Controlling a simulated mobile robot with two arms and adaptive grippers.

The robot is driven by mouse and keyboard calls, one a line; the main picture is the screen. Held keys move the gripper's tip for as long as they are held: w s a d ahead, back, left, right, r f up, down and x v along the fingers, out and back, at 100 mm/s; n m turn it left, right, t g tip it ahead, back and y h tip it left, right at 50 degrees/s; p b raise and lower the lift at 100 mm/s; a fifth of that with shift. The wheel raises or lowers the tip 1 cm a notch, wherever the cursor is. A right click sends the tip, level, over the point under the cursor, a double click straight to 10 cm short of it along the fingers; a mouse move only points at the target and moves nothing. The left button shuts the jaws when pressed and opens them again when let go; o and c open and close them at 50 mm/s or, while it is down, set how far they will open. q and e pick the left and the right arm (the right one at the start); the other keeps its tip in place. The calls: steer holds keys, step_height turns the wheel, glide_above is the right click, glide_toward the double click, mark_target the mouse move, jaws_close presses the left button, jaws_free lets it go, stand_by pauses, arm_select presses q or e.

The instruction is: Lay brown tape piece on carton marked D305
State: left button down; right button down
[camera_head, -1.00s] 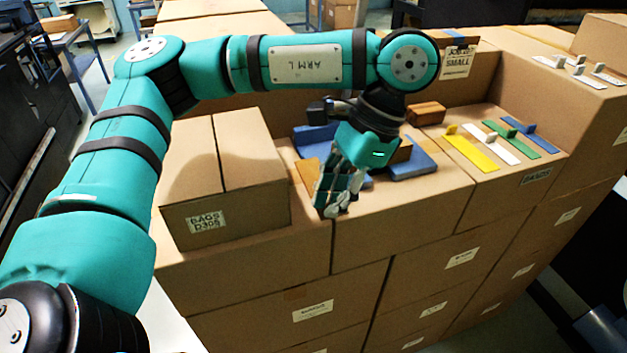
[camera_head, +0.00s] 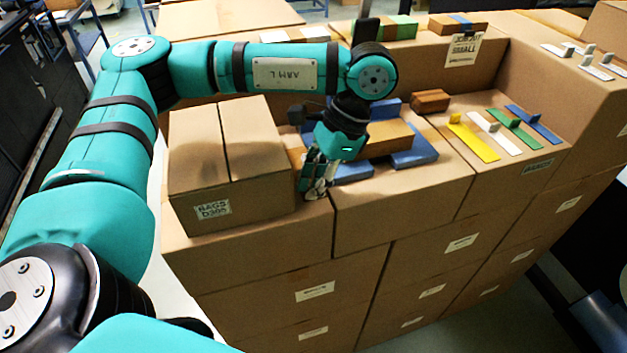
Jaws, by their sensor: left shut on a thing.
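The carton marked D305 (camera_head: 255,185) stands closed at the left of the box stack, its label on the front face and a dark seam running across its top. My left gripper (camera_head: 312,190) is just right of this carton, low by its front right edge, with fingers pointing down. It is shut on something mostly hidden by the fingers. A brown strip (camera_head: 297,158) shows just behind and left of the fingers; it looks like the brown tape piece, but its full outline is hidden. The carton's seam has no tape visible on it. My right gripper is out of view.
Yellow (camera_head: 475,143), white (camera_head: 500,143), green (camera_head: 517,136) and blue (camera_head: 535,125) tabbed strips lie at the right. A blue holder with a wooden block (camera_head: 388,138) stands right of my gripper, with a brown block (camera_head: 430,100) behind. Raised cartons border the back.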

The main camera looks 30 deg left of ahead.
arm_select(q)
steer(key=shift+f, duration=0.25)
steer(key=c, duration=1.4)
jaws_free()
steer(key=shift+w+r, duration=0.1)
steer(key=shift+c, duration=0.2)
